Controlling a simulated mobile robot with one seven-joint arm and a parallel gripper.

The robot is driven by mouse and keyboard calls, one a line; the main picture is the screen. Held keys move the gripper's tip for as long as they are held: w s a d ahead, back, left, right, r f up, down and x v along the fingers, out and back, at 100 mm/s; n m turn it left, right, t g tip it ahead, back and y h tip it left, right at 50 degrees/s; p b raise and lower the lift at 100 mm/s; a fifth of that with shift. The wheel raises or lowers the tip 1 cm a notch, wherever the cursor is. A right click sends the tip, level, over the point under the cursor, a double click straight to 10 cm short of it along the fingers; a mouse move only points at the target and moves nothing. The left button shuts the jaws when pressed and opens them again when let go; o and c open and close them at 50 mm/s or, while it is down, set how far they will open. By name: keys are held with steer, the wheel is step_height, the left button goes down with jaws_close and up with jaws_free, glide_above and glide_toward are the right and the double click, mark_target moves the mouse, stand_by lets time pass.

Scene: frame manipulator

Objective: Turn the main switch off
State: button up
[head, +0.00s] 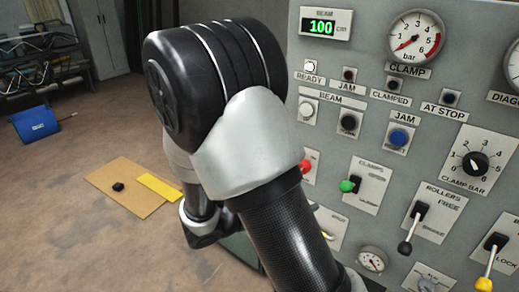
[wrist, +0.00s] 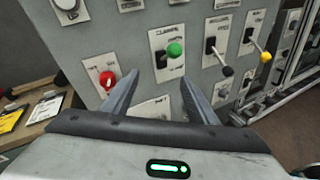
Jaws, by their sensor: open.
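The grey control panel (head: 340,50) fills the right of the head view. No readable label names a main switch. A red knob (head: 305,166) on a white plate is partly behind my arm; it also shows in the wrist view (wrist: 107,79), just left of my left finger. My gripper (wrist: 160,78) is open and empty, its fingers pointing at the panel. A green-knobbed lever (head: 348,186) under the CLAMPS label shows in the wrist view (wrist: 175,50), above the gap between the fingers. My gripper is hidden behind my arm in the head view.
Small lamps, buttons and a CLAMP gauge (head: 415,35) sit above. A wooden board (head: 115,195) lies at left. Open floor lies beyond it.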

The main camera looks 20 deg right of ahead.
steer(key=w+a+f+n+t+y+b, duration=0.1)
steer(key=w+a+f+n+t+b, duration=0.1)
steer(key=w+a+f+n+t, duration=0.45)
steer(key=x, duration=1.7)
steer(key=shift+w+d+f+n+b, duration=0.2)
steer(key=shift+d+f+n+b, duration=0.1)
steer(key=shift+d+f+n, duration=0.1)
steer(key=c, duration=1.1)
steer(key=shift+o, duration=0.2)
